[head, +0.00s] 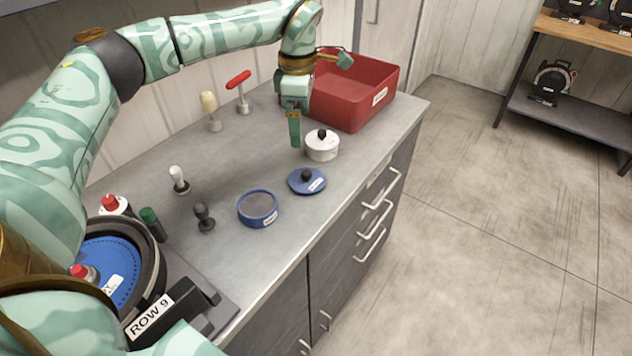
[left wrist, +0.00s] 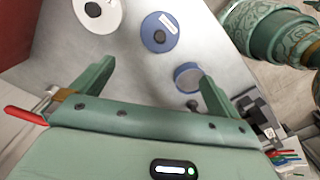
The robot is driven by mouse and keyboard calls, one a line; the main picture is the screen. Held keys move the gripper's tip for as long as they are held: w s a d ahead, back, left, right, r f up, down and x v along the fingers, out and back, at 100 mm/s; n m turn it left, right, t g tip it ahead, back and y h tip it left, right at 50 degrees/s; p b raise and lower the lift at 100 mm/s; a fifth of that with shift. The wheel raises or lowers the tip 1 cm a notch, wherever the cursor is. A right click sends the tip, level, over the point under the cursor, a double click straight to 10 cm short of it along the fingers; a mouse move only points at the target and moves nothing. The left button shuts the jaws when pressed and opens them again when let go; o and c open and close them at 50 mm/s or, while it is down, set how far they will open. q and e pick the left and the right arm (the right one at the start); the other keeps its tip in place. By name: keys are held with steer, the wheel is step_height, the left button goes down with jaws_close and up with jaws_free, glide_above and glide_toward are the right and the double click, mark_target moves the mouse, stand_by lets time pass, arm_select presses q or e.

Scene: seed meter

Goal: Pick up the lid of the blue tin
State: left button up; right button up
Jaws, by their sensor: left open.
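The blue lid (head: 306,184) with a black knob and a white label lies flat on the grey worktop. The open blue tin (head: 258,209) stands beside it, to its lower left in the head view. My left gripper (head: 295,138) is above the worktop, up and left of the lid in the head view, near the white tin. In the left wrist view the gripper (left wrist: 157,82) is open and empty, with the lid (left wrist: 152,24) ahead of the fingers and the blue tin (left wrist: 188,76) close to one fingertip in the picture. My right gripper is not in view.
A white lidded tin (head: 322,150) stands just behind the blue lid. A red crate (head: 352,108) is at the back. Several knobbed handles, including a dark one (head: 205,220), stand left of the tins. The worktop's front edge lies close to the lid.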

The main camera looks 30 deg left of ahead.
arm_select(q)
steer(key=b, duration=0.3)
glide_above(306, 172)
steer(key=f, duration=1)
steer(key=shift+s+a+f, duration=0.2)
steer(key=shift+a+f, duration=0.05)
steer(key=shift+a, duration=0.05)
steer(key=f, duration=0.2)
steer(key=f+b, duration=0.1)
steer(key=f, duration=0.2)
steer(key=shift+w+d+f+b, duration=0.25)
steer(key=shift+d+f+b, duration=0.05)
steer(key=shift+b, duration=0.1)
steer(key=shift+r, duration=0.15)
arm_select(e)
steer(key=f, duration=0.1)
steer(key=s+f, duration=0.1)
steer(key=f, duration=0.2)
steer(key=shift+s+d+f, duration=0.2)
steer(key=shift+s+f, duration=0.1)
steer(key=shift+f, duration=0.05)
arm_select(q)
steer(key=c, duration=0.9)
